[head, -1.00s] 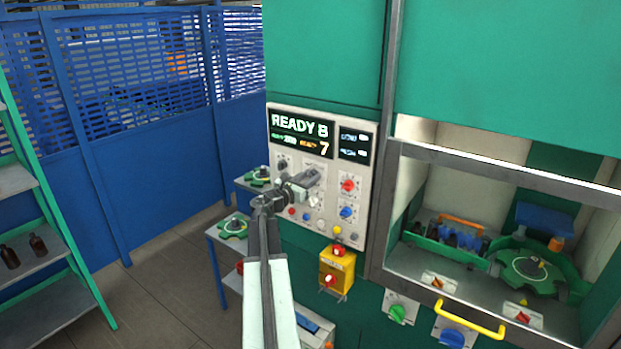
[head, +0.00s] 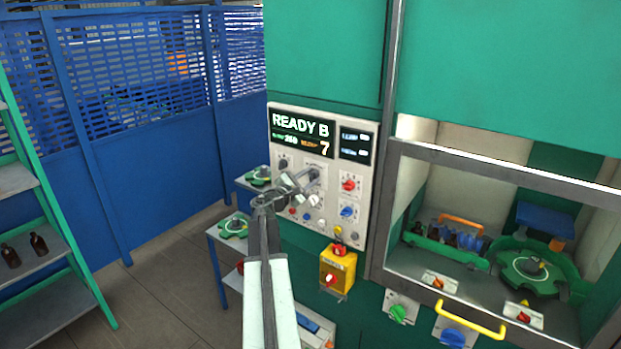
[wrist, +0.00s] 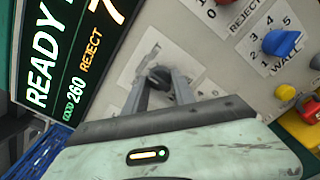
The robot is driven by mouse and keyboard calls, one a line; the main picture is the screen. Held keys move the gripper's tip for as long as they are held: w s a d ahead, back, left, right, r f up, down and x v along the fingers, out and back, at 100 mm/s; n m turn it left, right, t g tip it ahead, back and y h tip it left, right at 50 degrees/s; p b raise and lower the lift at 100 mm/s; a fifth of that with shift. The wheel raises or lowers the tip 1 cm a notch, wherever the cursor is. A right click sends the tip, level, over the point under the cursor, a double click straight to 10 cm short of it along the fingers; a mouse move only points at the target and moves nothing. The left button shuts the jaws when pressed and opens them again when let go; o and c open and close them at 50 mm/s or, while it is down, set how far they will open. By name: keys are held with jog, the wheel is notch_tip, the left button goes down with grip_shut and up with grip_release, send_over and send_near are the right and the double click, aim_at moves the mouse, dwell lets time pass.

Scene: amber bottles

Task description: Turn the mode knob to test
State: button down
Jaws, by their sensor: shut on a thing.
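The display panel (head: 365,225) of the green machine carries the knobs. A dark knob (wrist: 158,75) on a pale label plate sits between my gripper's fingertips (wrist: 159,82) in the wrist view, and the two fingers are shut on its sides. In the head view my gripper (head: 306,181) reaches the same dark knob (head: 313,172) below the screen. The plate's lettering around it is too blurred to read, so I cannot tell which position the knob points to.
The screen (head: 300,130) reads READY B. A red knob (head: 349,185) and a blue knob (head: 346,211) sit right of my gripper. A yellow box (head: 338,265) with red buttons juts out below. A shelf with bottles stands at the left.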

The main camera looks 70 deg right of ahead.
jog(key=shift+s+f+m, duration=0.1)
jog(key=shift+m, duration=0.2)
jog(key=c, duration=1.3)
grip_release()
jog(key=shift+o, duration=1.3)
jog(key=shift+a, duration=0.15)
jog(key=v, duration=0.7)
jog(key=shift+a, duration=0.3)
